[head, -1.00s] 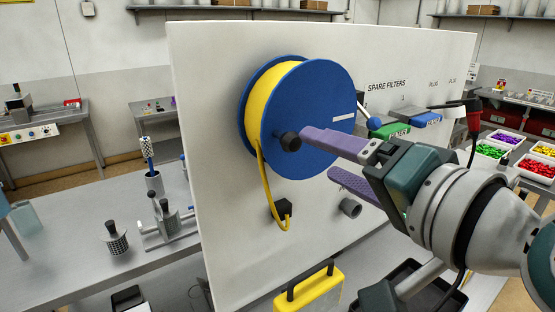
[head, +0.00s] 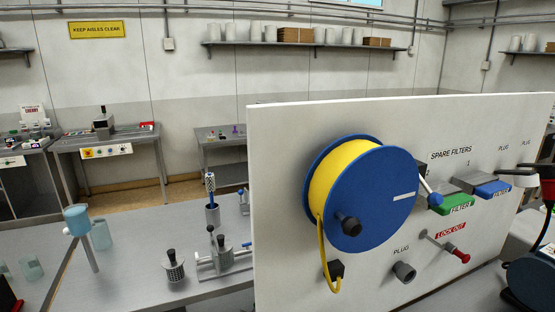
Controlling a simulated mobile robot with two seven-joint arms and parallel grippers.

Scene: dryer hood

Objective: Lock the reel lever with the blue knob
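The blue reel (head: 383,200) with its yellow hose (head: 337,178) is mounted on the white panel, a black crank knob (head: 349,225) on its face. Just right of the reel is a short pale lever (head: 424,184) ending in a blue knob (head: 436,199). It tilts down to the right; I cannot tell whether it touches the reel. Neither gripper shows. A dark arm part at the lower right edge seems to be mine; nothing is seen touching the lever.
The white panel (head: 280,150) also bears a green filter (head: 452,205), a blue filter (head: 492,189), a grey plug socket (head: 404,271) and a red-handled lock-out lever (head: 461,257). The hose end hangs at a black block (head: 336,269). Left, a grey bench (head: 130,245) holds several fixtures.

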